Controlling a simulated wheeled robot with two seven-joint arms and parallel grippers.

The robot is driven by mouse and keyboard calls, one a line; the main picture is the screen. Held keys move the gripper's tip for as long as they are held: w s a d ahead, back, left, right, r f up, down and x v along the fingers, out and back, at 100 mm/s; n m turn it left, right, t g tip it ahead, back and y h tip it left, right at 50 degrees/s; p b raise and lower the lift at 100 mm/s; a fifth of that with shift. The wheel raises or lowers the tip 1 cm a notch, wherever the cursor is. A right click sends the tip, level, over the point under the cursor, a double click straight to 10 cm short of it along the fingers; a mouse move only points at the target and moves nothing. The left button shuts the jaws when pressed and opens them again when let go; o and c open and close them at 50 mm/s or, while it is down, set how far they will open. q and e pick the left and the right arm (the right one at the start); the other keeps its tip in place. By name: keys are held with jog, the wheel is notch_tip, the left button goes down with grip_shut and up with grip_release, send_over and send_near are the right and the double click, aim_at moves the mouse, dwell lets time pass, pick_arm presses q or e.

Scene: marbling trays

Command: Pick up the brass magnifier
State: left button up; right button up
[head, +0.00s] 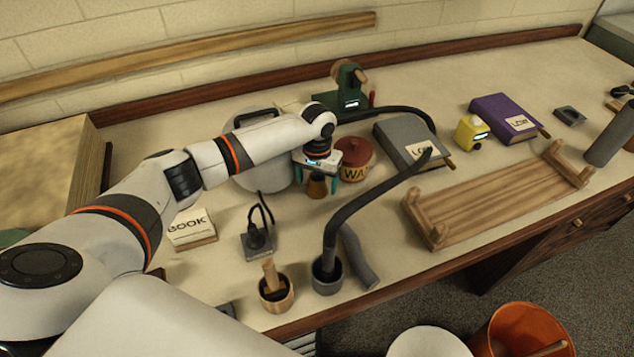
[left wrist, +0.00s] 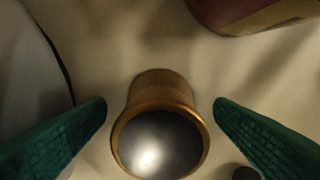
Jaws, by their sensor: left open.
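The brass magnifier (head: 317,186) stands on the bench below my left gripper in the head view. It is a short brass cylinder with a flared rim and a dark glossy lens, and it shows large in the left wrist view (left wrist: 158,120). My left gripper (head: 319,180) is open with green fingers. In the left wrist view its fingertips (left wrist: 160,108) are on either side of the magnifier, with a gap on each side. The magnifier is upright and apart from the fingers. My right gripper is not in view.
A red-lidded jar (head: 354,160) stands close right of the magnifier. A round pale thing (head: 262,180) lies close left. A dark curved lamp arm (head: 375,192) rises from a pot in front. A grey book (head: 405,145) and a wooden rack (head: 500,205) lie to the right.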

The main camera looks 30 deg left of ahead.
pick_arm(q)
jog(key=shift+f, duration=0.45)
jog(key=shift+c, duration=0.3)
jog(key=c, duration=1.1)
